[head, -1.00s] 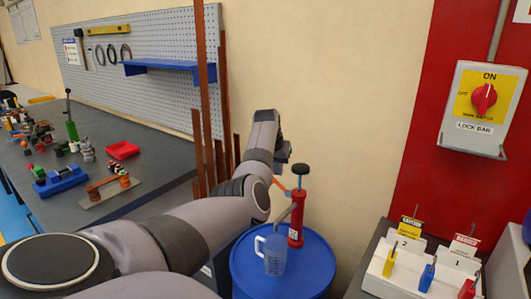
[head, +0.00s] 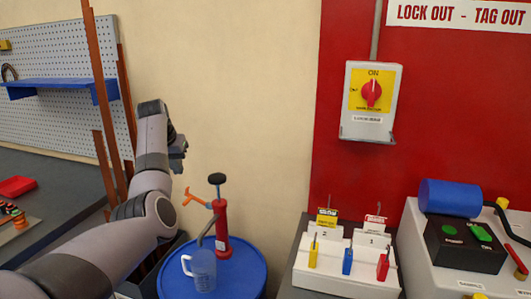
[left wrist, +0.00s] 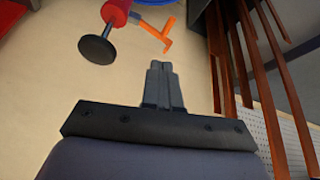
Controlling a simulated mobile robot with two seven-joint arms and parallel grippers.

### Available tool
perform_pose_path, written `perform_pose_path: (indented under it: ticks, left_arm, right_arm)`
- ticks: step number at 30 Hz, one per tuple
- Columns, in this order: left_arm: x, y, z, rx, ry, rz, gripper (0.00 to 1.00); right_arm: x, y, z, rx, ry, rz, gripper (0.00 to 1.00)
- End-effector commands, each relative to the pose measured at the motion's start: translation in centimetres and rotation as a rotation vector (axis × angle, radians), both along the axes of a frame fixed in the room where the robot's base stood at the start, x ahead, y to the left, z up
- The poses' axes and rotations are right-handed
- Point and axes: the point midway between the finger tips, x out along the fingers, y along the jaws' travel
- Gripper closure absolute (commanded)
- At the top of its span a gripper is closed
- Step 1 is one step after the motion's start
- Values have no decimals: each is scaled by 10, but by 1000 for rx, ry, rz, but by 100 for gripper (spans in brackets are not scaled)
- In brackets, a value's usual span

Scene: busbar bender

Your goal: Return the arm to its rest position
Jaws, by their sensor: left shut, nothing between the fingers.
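My left arm comes in from the lower left in the head view. My left gripper (head: 178,150) is raised in front of the beige wall, above and a little left of the blue drum. In the left wrist view the left gripper (left wrist: 158,68) has its two fingers together, with nothing between them. My right gripper is in neither view.
A blue drum (head: 240,278) carries a red hand pump (head: 221,228) and a clear jug (head: 203,270), close to my arm. Brown bars (head: 100,95) stand left of it. A lockout station (head: 345,268) and a red rotary switch (head: 371,92) are at right.

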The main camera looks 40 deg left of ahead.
Motion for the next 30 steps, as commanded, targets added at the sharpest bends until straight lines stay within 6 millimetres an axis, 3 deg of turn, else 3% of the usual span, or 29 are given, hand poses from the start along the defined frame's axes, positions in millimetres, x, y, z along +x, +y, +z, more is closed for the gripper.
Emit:
perform_pose_path:
  ticks: [8,17,23,30]
  left_arm:
    - [-2,-1,-6,18,12,3,100]
    - [-23,-23,-63,211,111,-16,100]
    - [-41,-65,-107,328,158,-100,100]
    - [-75,-137,-163,399,184,-257,100]
  right_arm:
    - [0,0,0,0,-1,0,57]
    - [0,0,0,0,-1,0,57]
    - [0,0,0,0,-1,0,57]
    - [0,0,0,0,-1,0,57]
